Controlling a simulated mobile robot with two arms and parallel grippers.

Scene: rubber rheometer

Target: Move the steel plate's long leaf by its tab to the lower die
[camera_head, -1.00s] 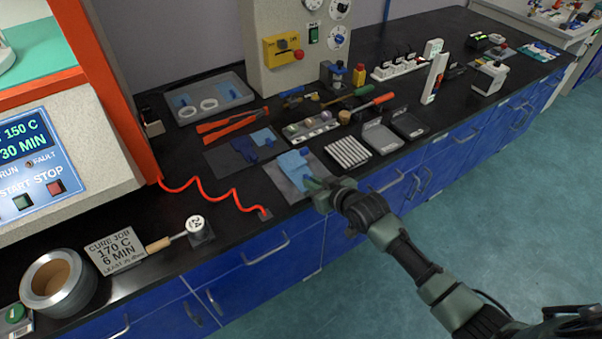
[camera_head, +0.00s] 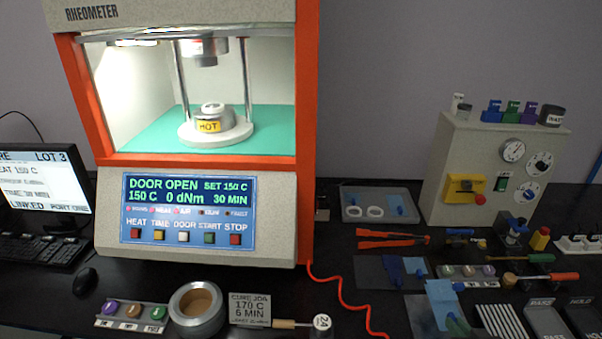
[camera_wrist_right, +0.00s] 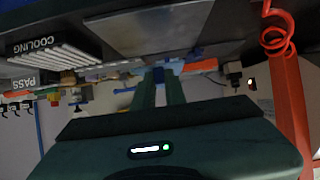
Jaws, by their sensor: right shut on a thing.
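The steel plate (camera_head: 422,318) lies on the bench at the lower right of the head view. A light blue long leaf (camera_head: 440,297) shows over it. In the right wrist view the fingers (camera_wrist_right: 160,78) close on a small blue piece (camera_wrist_right: 158,73), with the steel plate (camera_wrist_right: 150,30) close by. Whether the leaf is clear of the plate is hard to tell. The lower die (camera_head: 212,108) stands in the open rheometer chamber with a yellow HOT label. My left gripper is out of view.
The orange rheometer frame (camera_head: 307,150) borders the chamber; its display reads DOOR OPEN. A coiled red cord (camera_head: 345,300) crosses the bench. A dark plate with blue pieces (camera_head: 372,272), a striped rack (camera_head: 500,320) and a PASS tray (camera_head: 545,322) lie near the gripper.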

